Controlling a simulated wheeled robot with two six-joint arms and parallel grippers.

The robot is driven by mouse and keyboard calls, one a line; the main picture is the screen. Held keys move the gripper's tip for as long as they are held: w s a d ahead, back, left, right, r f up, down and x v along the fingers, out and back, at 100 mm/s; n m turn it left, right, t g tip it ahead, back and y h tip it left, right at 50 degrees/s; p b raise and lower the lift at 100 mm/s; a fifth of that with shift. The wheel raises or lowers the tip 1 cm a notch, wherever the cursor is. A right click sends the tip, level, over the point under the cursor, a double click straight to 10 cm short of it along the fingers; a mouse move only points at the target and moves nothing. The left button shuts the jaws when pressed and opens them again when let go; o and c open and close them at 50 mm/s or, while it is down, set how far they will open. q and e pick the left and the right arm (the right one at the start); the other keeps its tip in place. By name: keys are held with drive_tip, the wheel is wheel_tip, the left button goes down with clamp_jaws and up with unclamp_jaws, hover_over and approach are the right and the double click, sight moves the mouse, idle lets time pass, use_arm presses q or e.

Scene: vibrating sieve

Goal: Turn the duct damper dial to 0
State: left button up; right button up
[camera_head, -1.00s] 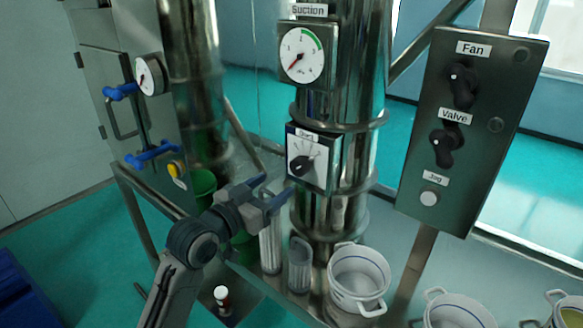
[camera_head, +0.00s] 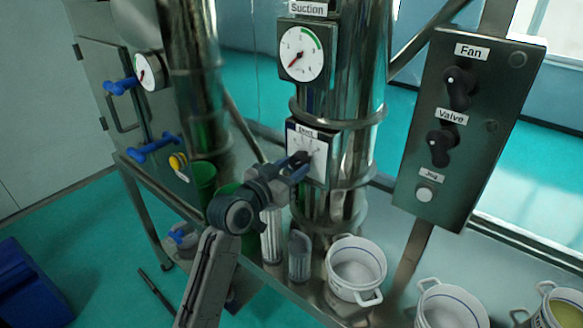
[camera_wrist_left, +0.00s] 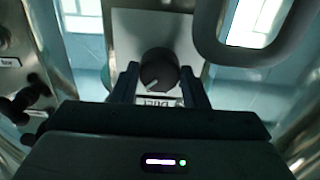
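The duct damper dial is a dark round knob on a white plate (camera_head: 320,165), mounted on the steel duct below the suction gauge. In the head view my left gripper (camera_head: 303,159) is in front of the plate and hides most of the knob. In the left wrist view the knob (camera_wrist_left: 159,70) sits between the two fingers of the left gripper (camera_wrist_left: 160,85), with a gap on each side. The fingers are open. The knob's white mark points to the lower left there, and the Duct label shows upside down. The scale numbers are not readable. My right gripper is not in view.
The suction gauge (camera_head: 301,54) is just above the dial. A control box (camera_head: 470,130) with Fan and Valve knobs stands to the right. Clear tubes (camera_head: 299,258) and a white pot (camera_head: 356,268) stand below the duct. A clamp ring (camera_head: 345,188) circles the duct.

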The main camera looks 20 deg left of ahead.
use_arm(q)
drive_tip(key=shift+c, duration=1)
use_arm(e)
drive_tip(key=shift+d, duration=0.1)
use_arm(q)
drive_tip(key=shift+n, duration=0.3)
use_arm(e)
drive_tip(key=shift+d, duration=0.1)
use_arm(q)
drive_tip(key=shift+n, duration=0.5)
drive_tip(key=n, duration=1.1)
drive_tip(key=shift+d+n, duration=0.1)
drive_tip(key=shift+n, duration=0.2)
drive_tip(key=n, duration=0.3)
drive_tip(key=shift+r, duration=0.1)
drive_tip(key=shift+n, duration=0.8)
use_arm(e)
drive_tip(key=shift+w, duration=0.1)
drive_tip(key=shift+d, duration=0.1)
